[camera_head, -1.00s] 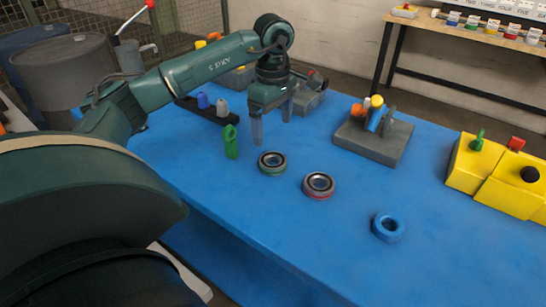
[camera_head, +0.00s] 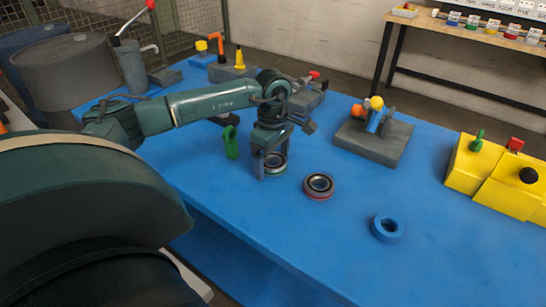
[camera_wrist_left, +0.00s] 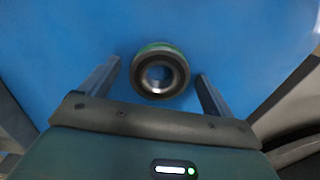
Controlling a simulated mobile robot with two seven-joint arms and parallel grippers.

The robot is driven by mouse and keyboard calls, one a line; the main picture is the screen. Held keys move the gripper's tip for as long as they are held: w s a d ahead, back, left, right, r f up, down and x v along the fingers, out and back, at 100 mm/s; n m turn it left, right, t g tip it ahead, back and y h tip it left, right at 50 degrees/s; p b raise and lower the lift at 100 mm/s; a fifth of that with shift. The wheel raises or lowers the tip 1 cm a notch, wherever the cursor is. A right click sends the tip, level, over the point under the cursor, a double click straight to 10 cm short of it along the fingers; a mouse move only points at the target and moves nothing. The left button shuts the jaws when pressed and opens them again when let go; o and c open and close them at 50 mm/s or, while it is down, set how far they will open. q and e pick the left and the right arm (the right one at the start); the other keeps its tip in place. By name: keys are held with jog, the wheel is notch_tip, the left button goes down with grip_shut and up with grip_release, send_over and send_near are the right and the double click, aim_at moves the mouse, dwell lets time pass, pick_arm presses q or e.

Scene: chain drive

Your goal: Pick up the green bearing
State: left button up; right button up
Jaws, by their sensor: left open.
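The green bearing (camera_head: 274,163) is a dark ring with a metal bore and a green rim, lying flat on the blue table. My left gripper (camera_head: 272,172) is over it, pointing down, and partly covers it in the head view. In the left wrist view the green bearing (camera_wrist_left: 160,72) lies between and slightly beyond the two fingers of my left gripper (camera_wrist_left: 158,72). The fingers stand apart with a gap on both sides, so the gripper is open and empty. My right gripper is out of view.
A red-rimmed bearing (camera_head: 318,186) lies close to the right. A blue ring (camera_head: 387,228) lies farther right. A green upright part (camera_head: 231,142) stands just left of the gripper. A grey block with coloured parts (camera_head: 373,141) and yellow boxes (camera_head: 495,170) stand to the right.

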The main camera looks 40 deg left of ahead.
pick_arm(q)
jog(key=shift+c, duration=0.6)
jog(key=c, duration=1.2)
jog(key=shift+r, duration=0.15)
